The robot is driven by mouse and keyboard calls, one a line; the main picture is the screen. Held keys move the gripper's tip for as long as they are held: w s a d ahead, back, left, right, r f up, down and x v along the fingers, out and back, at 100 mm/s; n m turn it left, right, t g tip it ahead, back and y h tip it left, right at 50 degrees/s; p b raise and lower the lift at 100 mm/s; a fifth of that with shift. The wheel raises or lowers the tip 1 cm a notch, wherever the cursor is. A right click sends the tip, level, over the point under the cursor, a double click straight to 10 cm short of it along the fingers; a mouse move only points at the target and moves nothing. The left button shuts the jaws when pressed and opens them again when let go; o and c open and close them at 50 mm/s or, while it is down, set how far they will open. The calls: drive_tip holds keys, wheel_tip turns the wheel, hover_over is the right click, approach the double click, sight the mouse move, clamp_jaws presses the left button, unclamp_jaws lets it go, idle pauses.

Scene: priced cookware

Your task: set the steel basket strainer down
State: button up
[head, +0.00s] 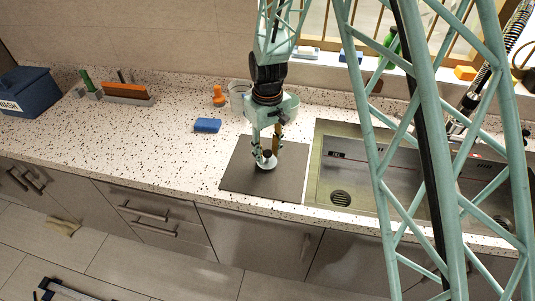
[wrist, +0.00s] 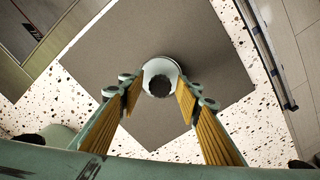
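The steel basket strainer (head: 266,164) is a small pale round piece with a dark knob on top. It appears to stand upright on the dark grey mat (head: 237,180), near the mat's middle. In the wrist view the strainer (wrist: 160,64) shows from above, its dark knob facing the camera, over the mat (wrist: 115,45). My gripper (head: 266,155) points down over it. In the wrist view the two yellow-padded fingers of my gripper (wrist: 159,92) are spread on either side, with visible gaps beside the knob. The strainer's underside is hidden.
The sink (head: 325,165) lies just right of the mat. A blue sponge (head: 207,125) lies on the speckled counter (head: 150,150) to the left. An orange item (head: 218,96) and a pale container (head: 239,90) stand behind. The counter left of the mat is mostly clear.

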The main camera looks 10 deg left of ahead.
sight(268, 152)
wheel_tip(268, 152, up, 11)
drive_tip(key=shift+r, duration=0.2)
idle(0.5)
idle(0.6)
